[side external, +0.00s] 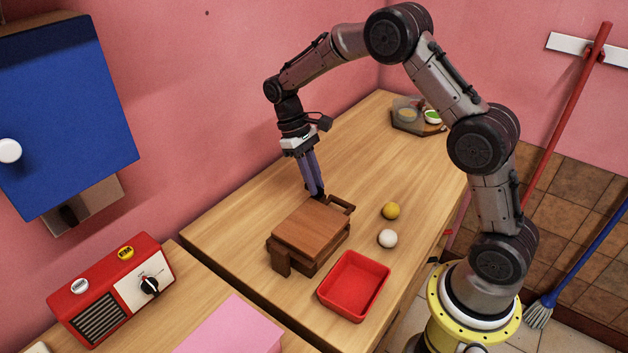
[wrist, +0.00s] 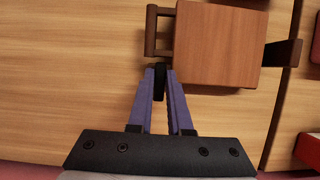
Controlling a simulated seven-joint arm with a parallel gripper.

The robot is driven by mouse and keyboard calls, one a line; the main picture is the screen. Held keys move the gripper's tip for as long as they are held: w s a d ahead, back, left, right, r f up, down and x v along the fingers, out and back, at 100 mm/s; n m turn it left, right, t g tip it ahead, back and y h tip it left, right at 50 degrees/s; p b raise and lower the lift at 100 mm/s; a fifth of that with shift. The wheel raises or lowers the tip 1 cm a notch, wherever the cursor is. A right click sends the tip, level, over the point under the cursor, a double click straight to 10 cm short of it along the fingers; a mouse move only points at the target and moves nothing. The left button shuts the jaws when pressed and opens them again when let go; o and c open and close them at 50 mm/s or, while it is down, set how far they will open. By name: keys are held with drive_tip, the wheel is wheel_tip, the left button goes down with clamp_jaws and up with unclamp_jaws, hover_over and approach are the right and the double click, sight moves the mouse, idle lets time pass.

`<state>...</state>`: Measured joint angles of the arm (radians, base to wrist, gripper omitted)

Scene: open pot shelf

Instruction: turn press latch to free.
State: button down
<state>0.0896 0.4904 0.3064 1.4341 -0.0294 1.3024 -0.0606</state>
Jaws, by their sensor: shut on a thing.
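A brown wooden press (side external: 312,232) sits closed on the wooden counter, its flat lid down; it also shows in the wrist view (wrist: 218,45). A dark loop handle (side external: 342,205) sticks out at its far right end, and a dark bar (side external: 282,262) is at the opposite end. My gripper (side external: 317,194) points down at the press's wall-side edge beside the loop handle. In the wrist view its fingers (wrist: 160,80) are closed on a small dark piece, the press latch (wrist: 160,72), next to the lid's corner. The fingers hide part of the latch.
A red tray (side external: 354,286) stands near the press. A yellow ball (side external: 391,211) and a white ball (side external: 387,239) lie to its right. A hexagonal tray with small bowls (side external: 418,116) is at the far end. A red radio (side external: 112,290) stands at lower left.

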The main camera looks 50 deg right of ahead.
drive_tip(key=c, duration=0.8)
unclamp_jaws()
drive_tip(key=shift+c, duration=0.2)
drive_tip(key=shift+r, duration=0.1)
drive_tip(key=v, duration=1.3)
drive_tip(key=shift+w+r, duration=0.15)
drive_tip(key=shift+r, duration=0.15)
